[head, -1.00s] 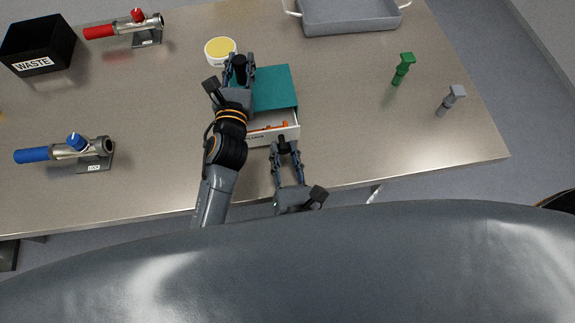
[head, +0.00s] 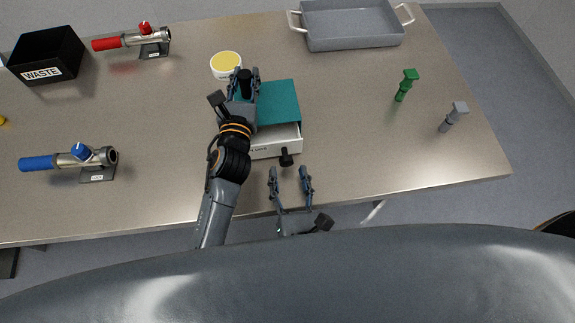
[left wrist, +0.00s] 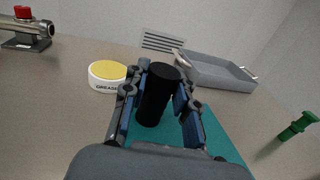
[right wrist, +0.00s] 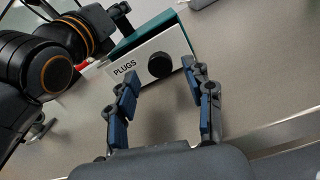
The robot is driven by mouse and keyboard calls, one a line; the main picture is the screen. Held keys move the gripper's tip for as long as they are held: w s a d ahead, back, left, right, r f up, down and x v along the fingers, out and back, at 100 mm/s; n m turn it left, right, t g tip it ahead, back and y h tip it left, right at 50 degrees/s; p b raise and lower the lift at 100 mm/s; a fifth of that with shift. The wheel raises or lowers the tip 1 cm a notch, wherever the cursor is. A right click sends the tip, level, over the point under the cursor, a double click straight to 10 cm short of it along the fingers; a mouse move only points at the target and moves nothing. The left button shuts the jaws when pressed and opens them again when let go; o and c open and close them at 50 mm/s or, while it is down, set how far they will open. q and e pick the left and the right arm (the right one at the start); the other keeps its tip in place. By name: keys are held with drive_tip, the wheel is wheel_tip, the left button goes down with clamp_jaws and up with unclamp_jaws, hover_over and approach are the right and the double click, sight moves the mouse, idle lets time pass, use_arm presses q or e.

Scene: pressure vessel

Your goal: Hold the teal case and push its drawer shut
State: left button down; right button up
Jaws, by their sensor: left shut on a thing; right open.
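The teal case (head: 278,100) stands on the table with its white drawer (head: 287,138) facing me. The drawer front, labelled PLUGS, also shows in the right wrist view (right wrist: 122,75). It juts slightly beyond the case's teal top in the head view; I see no contents there. My left gripper (head: 244,82) is shut on the black upright handle (left wrist: 157,92) on top of the case. My right gripper (head: 289,174) is open and empty, in front of the drawer's black knob (right wrist: 160,65) and apart from it. My left arm hides the case's left side.
A yellow-lidded grease tub (head: 226,64) stands just behind the case. A grey tray (head: 352,42) is at the back. Green (head: 405,86) and grey (head: 453,116) plugs stand to the right. A blue-handled fixture (head: 80,158) and waste bin (head: 45,58) are left.

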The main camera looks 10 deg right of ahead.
drive_tip(key=s, duration=0.9)
drive_tip(key=shift+s, duration=0.15)
drive_tip(key=shift+c, duration=0.2)
drive_tip(key=shift+s, duration=0.15)
drive_tip(key=c, duration=0.3)
drive_tip(key=s+n, duration=0.1)
drive_tip(key=s, duration=0.1)
drive_tip(key=shift+s+n, duration=0.35)
drive_tip(key=shift+n, duration=0.05)
clamp_jaws()
drive_tip(key=shift+n, duration=0.4)
drive_tip(key=w, duration=1.3)
